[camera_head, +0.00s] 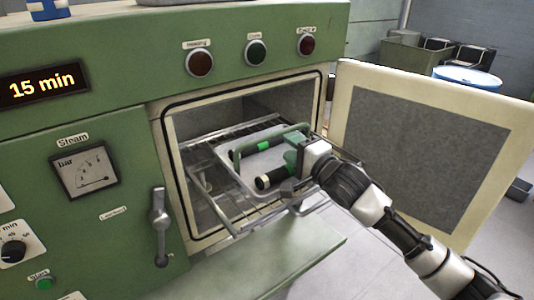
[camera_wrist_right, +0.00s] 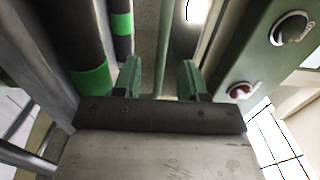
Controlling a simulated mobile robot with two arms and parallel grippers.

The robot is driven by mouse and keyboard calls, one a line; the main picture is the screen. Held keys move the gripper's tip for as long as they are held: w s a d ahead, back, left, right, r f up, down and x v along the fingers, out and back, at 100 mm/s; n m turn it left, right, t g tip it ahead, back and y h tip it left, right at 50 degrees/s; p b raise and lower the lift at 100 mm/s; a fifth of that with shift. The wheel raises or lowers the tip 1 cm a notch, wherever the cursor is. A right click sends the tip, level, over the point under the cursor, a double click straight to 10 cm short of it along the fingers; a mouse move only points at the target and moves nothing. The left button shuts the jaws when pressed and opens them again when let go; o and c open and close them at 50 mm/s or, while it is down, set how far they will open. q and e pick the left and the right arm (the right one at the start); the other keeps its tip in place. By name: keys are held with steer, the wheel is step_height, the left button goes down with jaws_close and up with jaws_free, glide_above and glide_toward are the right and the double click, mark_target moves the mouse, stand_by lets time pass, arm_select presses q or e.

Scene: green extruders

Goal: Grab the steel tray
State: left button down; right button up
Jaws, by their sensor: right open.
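My right gripper (camera_head: 294,153) is at the tray's right side, near the handle. In the wrist view its two green fingers (camera_wrist_right: 160,78) are apart, with a thin green bar visible between them; whether they touch it I cannot tell. My left gripper is out of view.
The green machine (camera_head: 130,130) surrounds the chamber, with a lever (camera_head: 160,228) to its left. The chamber door (camera_head: 430,150) stands open at the right, behind my right arm. A green ledge (camera_head: 260,272) lies below the opening. A blue-topped drum (camera_head: 468,78) stands farther back.

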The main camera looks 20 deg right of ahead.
mark_target(276, 135)
steer(key=x, duration=0.2)
steer(key=shift+w+a+r+p, duration=0.15)
steer(key=shift+w+r+p, duration=0.1)
steer(key=shift+w+p, duration=0.1)
steer(key=shift+w+a, duration=0.1)
steer(key=shift+w, duration=0.2)
steer(key=shift+p+x, duration=0.6)
steer(key=shift+x, duration=2.15)
steer(key=shift+f, duration=0.2)
jaws_close()
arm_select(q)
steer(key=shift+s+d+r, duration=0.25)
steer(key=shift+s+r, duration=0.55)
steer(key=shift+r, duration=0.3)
arm_select(e)
steer(key=shift+r, duration=0.15)
